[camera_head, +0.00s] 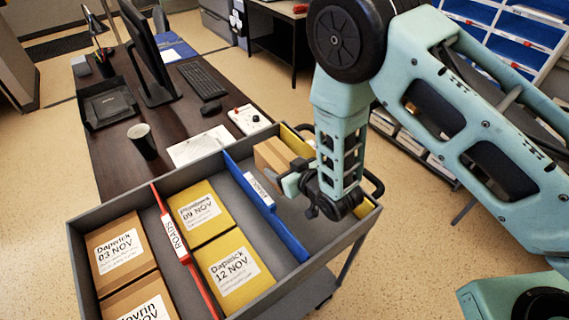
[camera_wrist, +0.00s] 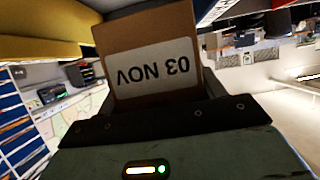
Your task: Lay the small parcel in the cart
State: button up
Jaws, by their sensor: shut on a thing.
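The small parcel (camera_head: 272,155) is a brown cardboard box. My gripper (camera_head: 291,178) is shut on it at the far end of the cart's right-hand compartment, between the blue and yellow dividers. In the wrist view the parcel (camera_wrist: 150,35) fills the space between the fingers, with a white label reading "03 NOV" upside down. The cart (camera_head: 92,222) is a grey tray on legs. I cannot tell whether the parcel touches the cart's floor; its lower part is hidden by the gripper and the blue divider.
A red divider (camera_head: 176,240) marked "ROADS", a blue divider (camera_head: 268,208) and a yellow divider (camera_head: 297,142) split the cart. Brown parcels (camera_head: 118,275) and yellow parcels (camera_head: 205,238) lie left of the blue one. A desk with a cup (camera_head: 143,140) stands behind.

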jog(key=shift+f+b, duration=5.05)
jog(key=shift+f, duration=1.05)
jog(key=o, duration=1.2)
jog(key=shift+o, duration=0.2)
notch_tip(320, 180, up, 10)
jog(key=shift+b, duration=0.85)
